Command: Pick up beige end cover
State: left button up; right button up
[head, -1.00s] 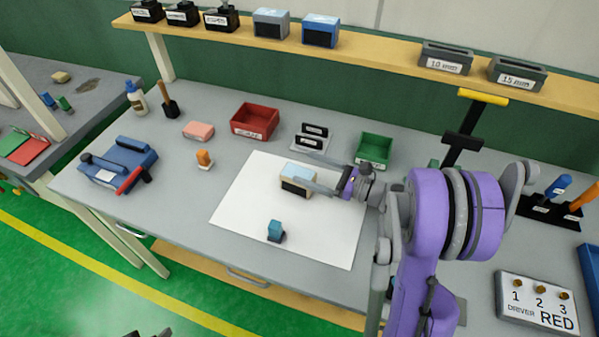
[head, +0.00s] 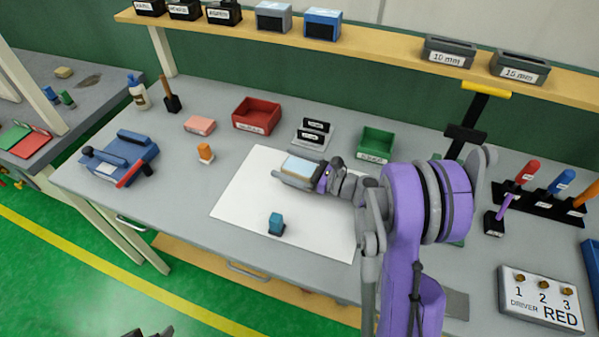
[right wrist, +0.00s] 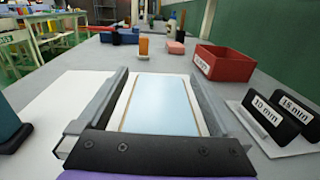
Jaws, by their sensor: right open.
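The beige end cover (head: 300,164), a box with a pale blue top, sits on the white sheet (head: 240,208) on the grey bench. My right gripper (head: 296,173) is at the cover, with its open fingers along two opposite sides. In the right wrist view the cover (right wrist: 160,105) lies between the two grey fingers (right wrist: 160,98), and narrow gaps seem to show beside it. The dark palm hides the cover's near end. Dark shapes at the bottom edge of the head view may be my left gripper, but too little shows.
A teal block (head: 276,222) stands on the sheet in front of the cover. Behind are a red bin (head: 256,117), labelled black clips (head: 313,134) and a green bin (head: 376,145). An orange piece (head: 205,152) and a pink block (head: 200,125) stand to the left.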

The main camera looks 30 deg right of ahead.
jog(key=shift+s, duration=0.1)
jog(key=shift+c, duration=0.3)
jog(key=c, duration=1.4)
jog(key=shift+r, duration=0.15)
